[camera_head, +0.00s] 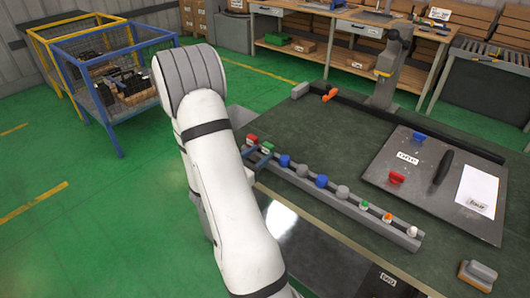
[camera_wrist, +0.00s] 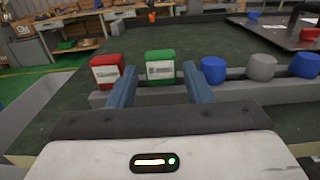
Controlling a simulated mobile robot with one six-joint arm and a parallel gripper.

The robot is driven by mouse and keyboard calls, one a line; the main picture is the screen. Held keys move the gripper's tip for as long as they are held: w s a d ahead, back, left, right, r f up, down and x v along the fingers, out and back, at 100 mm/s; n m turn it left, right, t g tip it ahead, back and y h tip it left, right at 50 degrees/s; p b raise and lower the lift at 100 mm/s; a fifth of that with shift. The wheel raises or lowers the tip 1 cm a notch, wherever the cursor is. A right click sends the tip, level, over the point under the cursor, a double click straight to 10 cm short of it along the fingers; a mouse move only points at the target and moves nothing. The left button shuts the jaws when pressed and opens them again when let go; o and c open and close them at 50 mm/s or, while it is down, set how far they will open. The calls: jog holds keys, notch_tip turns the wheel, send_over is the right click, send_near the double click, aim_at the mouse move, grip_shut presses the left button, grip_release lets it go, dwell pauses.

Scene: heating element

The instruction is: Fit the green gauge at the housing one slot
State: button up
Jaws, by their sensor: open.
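A green block with a white label, which looks like the green gauge (camera_wrist: 160,66), sits upright on a long grey rail (camera_head: 332,205). It also shows in the head view (camera_head: 267,147), near the rail's far left end. A red labelled block (camera_wrist: 106,72) stands to its left and a blue round knob (camera_wrist: 213,69) to its right. My gripper (camera_wrist: 159,76) is open, one finger on either side of the green block as seen in the wrist view. I cannot tell whether the fingers touch it. I cannot tell which part is housing one; slots under the blocks are hidden.
The rail continues right with grey (camera_head: 342,191) and blue knobs and small green-, orange- and white-topped pieces. A dark board (camera_head: 440,212) with blue and red items, a black tool and a paper lies at the right. Bare green tabletop separates it from the rail.

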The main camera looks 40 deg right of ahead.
aim_at(266, 150)
jog(key=d, duration=0.2)
jog(key=d+p, duration=0.1)
jog(key=d, duration=0.2)
jog(key=shift+w+f, duration=0.15)
jog(key=shift+f, duration=0.05)
jog(key=shift+a, duration=0.1)
jog(key=shift+c, duration=0.5)
jog(key=c, duration=0.7)
jog(key=shift+o, duration=0.2)
jog(key=shift+r, duration=0.15)
